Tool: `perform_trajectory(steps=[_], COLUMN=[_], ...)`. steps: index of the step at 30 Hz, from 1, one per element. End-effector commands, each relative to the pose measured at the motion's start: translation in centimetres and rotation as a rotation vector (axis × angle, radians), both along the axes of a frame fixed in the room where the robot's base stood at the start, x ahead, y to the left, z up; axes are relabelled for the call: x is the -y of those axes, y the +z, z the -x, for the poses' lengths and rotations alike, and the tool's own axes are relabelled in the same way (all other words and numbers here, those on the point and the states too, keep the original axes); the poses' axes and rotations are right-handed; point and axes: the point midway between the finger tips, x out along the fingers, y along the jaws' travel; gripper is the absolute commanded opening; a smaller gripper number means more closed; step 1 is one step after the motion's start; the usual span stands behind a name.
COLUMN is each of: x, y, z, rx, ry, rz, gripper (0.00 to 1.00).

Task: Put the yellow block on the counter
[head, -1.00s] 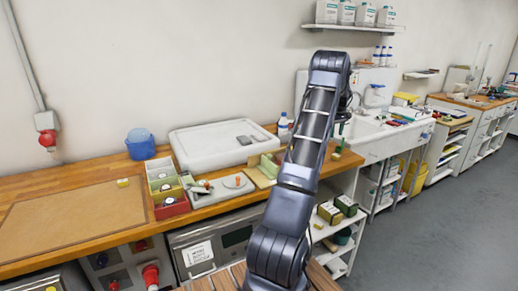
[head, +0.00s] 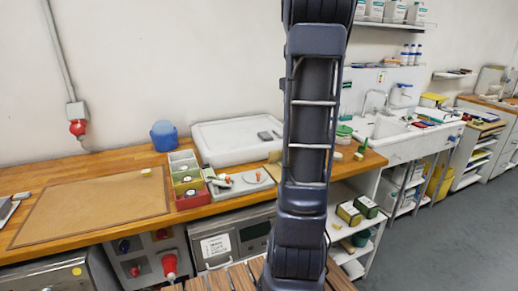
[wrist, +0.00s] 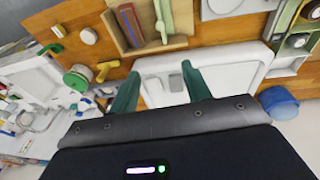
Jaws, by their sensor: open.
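My gripper shows in the wrist view (wrist: 160,88) with its two green fingers spread apart and nothing between them. In the head view the gripper is not visible; my upright arm fills the middle. Another small yellowish piece (head: 358,156) lies near the counter's right end. I cannot tell which is the task's block. A yellow piece (wrist: 105,70) also shows left of the fingers in the wrist view.
A white tray (head: 215,150), a blue tub (head: 164,136) and a bin set (head: 184,178) stand on the counter. The brown board (head: 90,210) is mostly bare. A sink (head: 385,130) is at the right, above shelves with boxes (head: 349,213).

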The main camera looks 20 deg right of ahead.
Motion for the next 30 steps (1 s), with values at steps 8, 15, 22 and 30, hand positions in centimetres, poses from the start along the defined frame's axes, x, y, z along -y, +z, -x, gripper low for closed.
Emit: perform_trajectory(steps=[8,15,22,30], x=[-10.1,-16.9,-21.9,-25.5], y=[1.5,1.1,-0.6,-3.6], z=[5.8,11.8,18.0,24.0], rx=[0.066,0.121,0.172,0.22], ry=[0.008,0.012,0.014,0.018], rz=[-0.002,-0.018,-0.046,-0.085], gripper=[0.48,0.48,0.48,0.48])
